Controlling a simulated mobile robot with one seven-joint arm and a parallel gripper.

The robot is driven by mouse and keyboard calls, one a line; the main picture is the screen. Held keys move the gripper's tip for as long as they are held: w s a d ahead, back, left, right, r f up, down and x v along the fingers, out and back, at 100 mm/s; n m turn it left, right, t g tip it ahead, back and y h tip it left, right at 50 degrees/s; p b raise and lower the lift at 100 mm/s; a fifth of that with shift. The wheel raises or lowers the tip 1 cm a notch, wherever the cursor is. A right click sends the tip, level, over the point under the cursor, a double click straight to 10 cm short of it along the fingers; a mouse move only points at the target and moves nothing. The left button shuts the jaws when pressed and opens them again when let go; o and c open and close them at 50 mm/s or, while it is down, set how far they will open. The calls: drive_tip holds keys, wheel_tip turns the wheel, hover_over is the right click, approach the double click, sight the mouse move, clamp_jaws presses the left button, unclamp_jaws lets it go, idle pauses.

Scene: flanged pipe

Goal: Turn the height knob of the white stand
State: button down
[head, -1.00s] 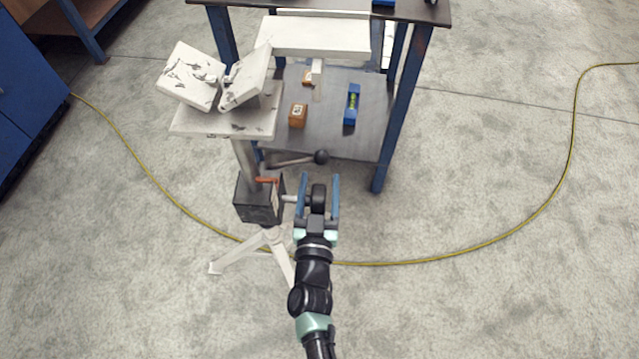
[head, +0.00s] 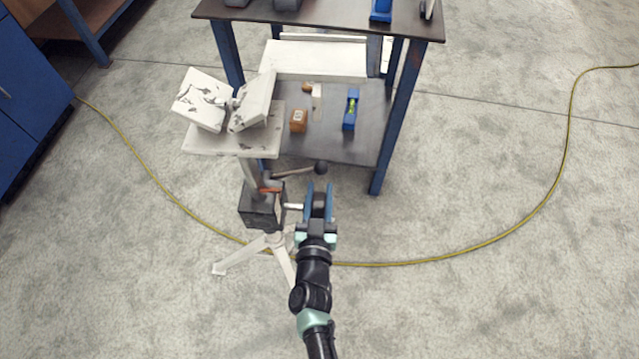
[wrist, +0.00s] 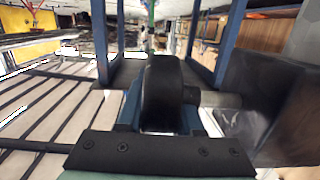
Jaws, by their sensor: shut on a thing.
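The white stand (head: 238,144) is upright on splayed white legs, with a square plate and two tilted white V pads on top. Its column enters a black box (head: 260,210). A short metal shaft leads right from the box to the black height knob (head: 319,206); in the wrist view the knob (wrist: 162,92) is seen close up, beside the box. My gripper (head: 319,197) is shut on the knob, with a blue finger on each side. The fingers partly hide it in the head view.
A lever with a black ball (head: 320,168) sticks out above the knob. Behind is a blue-legged table with a dark top (head: 330,22) and a lower shelf (head: 340,148) holding an orange block (head: 299,120) and a blue level (head: 351,110). A yellow cable (head: 480,245) crosses the open floor.

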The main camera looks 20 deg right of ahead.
drive_tip(key=shift+r+g+y+p, duration=0.25)
drive_tip(key=shift+g+p, duration=0.45)
drive_tip(key=shift+p, duration=1.65)
drive_tip(key=shift+f+g+y+p, duration=0.25)
drive_tip(key=shift+f+g+p, duration=0.05)
drive_tip(key=shift+f+p, duration=0.3)
drive_tip(key=c, duration=0.6)
unclamp_jaws()
drive_tip(key=shift+o, duration=0.2)
drive_tip(key=p+v, duration=0.4)
drive_tip(key=v, duration=0.9)
